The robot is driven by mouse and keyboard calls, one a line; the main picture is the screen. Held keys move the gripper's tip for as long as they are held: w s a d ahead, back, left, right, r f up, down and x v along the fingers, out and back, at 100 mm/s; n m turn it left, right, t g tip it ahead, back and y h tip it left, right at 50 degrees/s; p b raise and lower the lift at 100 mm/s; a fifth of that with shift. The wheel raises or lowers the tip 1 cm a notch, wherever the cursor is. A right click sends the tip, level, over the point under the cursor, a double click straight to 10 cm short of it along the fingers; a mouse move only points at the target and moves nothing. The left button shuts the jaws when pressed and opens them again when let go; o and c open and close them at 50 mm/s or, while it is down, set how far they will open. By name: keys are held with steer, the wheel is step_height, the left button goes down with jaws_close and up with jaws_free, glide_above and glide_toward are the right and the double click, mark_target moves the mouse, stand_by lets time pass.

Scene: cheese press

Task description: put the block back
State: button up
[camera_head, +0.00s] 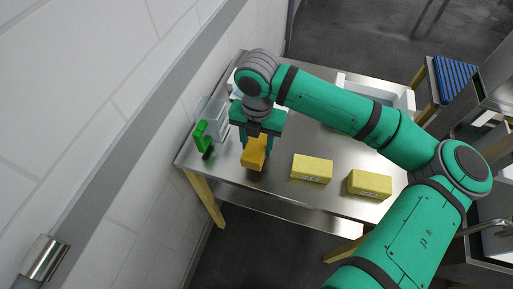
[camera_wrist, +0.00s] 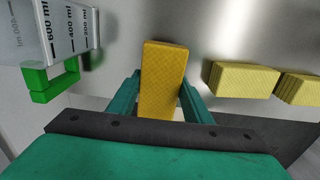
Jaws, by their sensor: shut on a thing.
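My gripper (camera_head: 257,138) is shut on an orange-yellow block (camera_head: 254,155) near the left front part of the steel table (camera_head: 225,167). In the wrist view the same block (camera_wrist: 163,75) stands between the two green fingers, its far end reaching out past them. I cannot tell whether its underside touches the table. Two paler yellow blocks lie apart to the right: a nearer one (camera_head: 311,168) and a farther one (camera_head: 369,184). Both also show at the right of the wrist view (camera_wrist: 242,80), (camera_wrist: 299,89).
A clear measuring jug (camera_wrist: 62,30) with a green handle (camera_head: 202,136) stands close to the left of my gripper. A white tub (camera_head: 397,99) sits at the table's back right. Bare steel lies between the held block and the pale blocks. A wall runs along the left.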

mark_target(257, 150)
steer(key=shift+w+f, duration=0.3)
steer(key=shift+f, duration=0.05)
steer(key=shift+w+a+f, duration=0.1)
steer(key=shift+w+f, duration=0.05)
steer(key=shift+f, duration=0.8)
steer(key=shift+w+f, duration=0.15)
steer(key=shift+f, duration=0.75)
steer(key=shift+f, duration=0.1)
steer(key=o, duration=1.2)
step_height(257, 150, up, 12)
steer(key=shift+r, duration=0.1)
